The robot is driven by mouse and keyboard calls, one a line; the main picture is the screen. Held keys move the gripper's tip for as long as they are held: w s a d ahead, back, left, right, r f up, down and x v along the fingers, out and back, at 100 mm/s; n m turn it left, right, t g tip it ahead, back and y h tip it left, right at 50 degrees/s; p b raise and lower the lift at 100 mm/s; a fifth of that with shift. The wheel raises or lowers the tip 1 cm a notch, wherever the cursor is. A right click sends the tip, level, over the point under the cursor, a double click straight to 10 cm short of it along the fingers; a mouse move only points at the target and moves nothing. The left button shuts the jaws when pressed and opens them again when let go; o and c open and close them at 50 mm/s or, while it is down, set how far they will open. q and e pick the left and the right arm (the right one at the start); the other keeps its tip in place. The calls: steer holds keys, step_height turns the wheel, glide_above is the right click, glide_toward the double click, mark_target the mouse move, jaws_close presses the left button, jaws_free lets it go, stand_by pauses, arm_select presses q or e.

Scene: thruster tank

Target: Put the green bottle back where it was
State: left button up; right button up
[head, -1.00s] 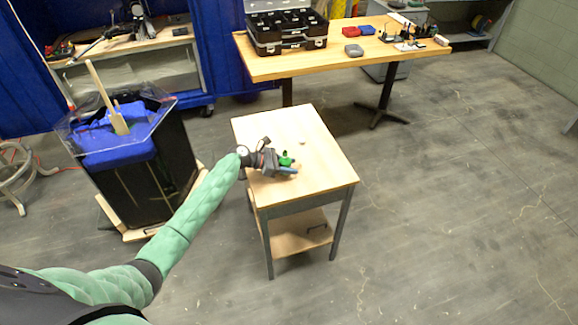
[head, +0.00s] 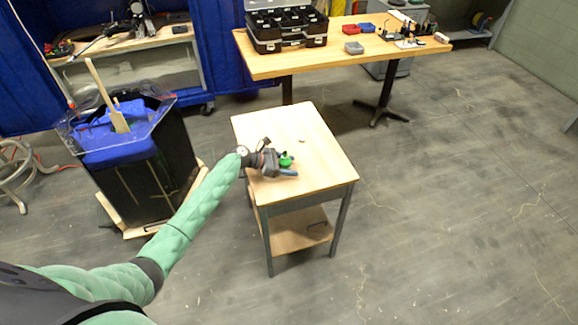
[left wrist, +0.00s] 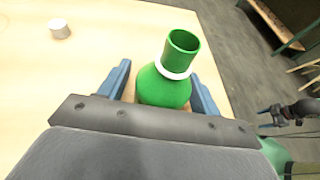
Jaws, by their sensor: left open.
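The green bottle (left wrist: 165,88) stands on the small wooden table (head: 310,133). In the left wrist view it has an open green neck and a white ring, and it sits between the two blue fingers of my left gripper (left wrist: 165,92). Slim gaps seem to show beside the bottle; I cannot tell whether a finger touches it. In the head view the bottle (head: 286,159) shows as a small green shape at my left gripper (head: 287,166), partly hidden by it. My left gripper is open around the bottle.
A small whitish cylinder (left wrist: 60,29) stands on the same table, apart from the bottle. A larger table (head: 330,60) behind holds an open black toolbox (head: 285,42) and small bins (head: 354,47). A dark tank (head: 150,170) stands at left. Floor at right is clear.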

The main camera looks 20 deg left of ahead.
arm_select(q)
steer(key=b+v, duration=0.2)
steer(key=v, duration=0.8)
steer(key=shift+s+a+r+b, duration=0.1)
steer(key=shift+a+b, duration=0.2)
steer(key=shift+b, duration=0.05)
steer(key=shift+s+a+r, duration=0.25)
steer(key=shift+a+r, duration=0.05)
steer(key=shift+a, duration=0.2)
arm_select(e)
step_height(320, 180, up, 9)
steer(key=w+a, duration=0.1)
steer(key=w, duration=0.1)
steer(key=shift+w+a+r, duration=0.2)
steer(key=shift+a, duration=0.2)
steer(key=shift+a, duration=0.1)
